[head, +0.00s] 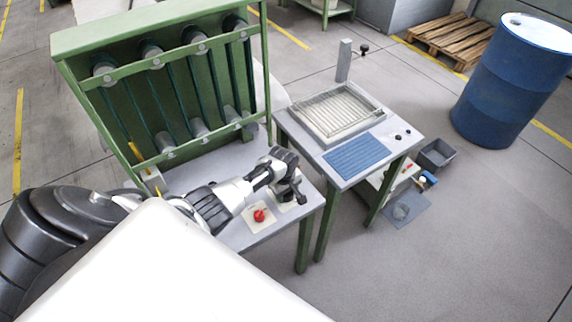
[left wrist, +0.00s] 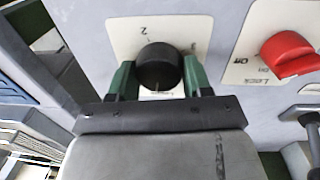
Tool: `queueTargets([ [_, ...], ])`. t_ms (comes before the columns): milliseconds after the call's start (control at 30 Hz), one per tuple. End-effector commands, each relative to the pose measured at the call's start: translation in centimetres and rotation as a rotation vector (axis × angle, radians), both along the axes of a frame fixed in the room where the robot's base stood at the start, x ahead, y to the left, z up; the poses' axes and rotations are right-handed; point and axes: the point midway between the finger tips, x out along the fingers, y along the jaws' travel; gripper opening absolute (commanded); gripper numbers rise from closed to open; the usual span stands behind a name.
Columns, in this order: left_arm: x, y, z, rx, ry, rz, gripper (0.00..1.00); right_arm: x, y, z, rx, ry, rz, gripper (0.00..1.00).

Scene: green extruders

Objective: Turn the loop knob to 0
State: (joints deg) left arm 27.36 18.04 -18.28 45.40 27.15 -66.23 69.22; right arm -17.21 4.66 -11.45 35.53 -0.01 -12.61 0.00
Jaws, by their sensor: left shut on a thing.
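The loop knob (left wrist: 160,66) is a round black knob on a cream plate (left wrist: 122,38) with numbers; a 2 and part of a 3 show. The white mark on the knob points toward my gripper's palm, and the lettering there is mostly hidden. My left gripper (left wrist: 160,75) is shut on the knob, one green finger on each side. In the head view my left gripper (head: 296,192) is over the front table's right part and hides most of the knob. My right gripper is not in view.
A red knob (left wrist: 288,54) with on and off marks sits close to the right of the black knob. A green rack (head: 160,90) stands behind the panel. A second table (head: 345,182) with a tray and blue mat stands at the right, and a blue drum (head: 508,85) beyond.

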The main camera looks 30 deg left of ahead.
Motion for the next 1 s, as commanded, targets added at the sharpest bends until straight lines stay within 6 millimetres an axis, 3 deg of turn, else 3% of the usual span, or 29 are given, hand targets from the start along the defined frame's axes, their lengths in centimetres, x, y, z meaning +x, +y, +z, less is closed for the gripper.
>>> queueTargets([
  [300,0.05,0.07,0.17,0.002,-0.003,0.136,0.26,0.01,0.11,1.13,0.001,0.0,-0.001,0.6],
  [867,0.1,0.12,0.11,0.002,-0.005,0.17,0.26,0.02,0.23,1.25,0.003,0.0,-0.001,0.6],
  [900,0.1,0.12,0.11,0.002,-0.005,0.17,0.51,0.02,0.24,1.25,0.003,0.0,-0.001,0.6],
  [1000,0.08,0.11,0.1,0.002,-0.004,0.169,0.66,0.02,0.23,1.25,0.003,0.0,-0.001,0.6],
])
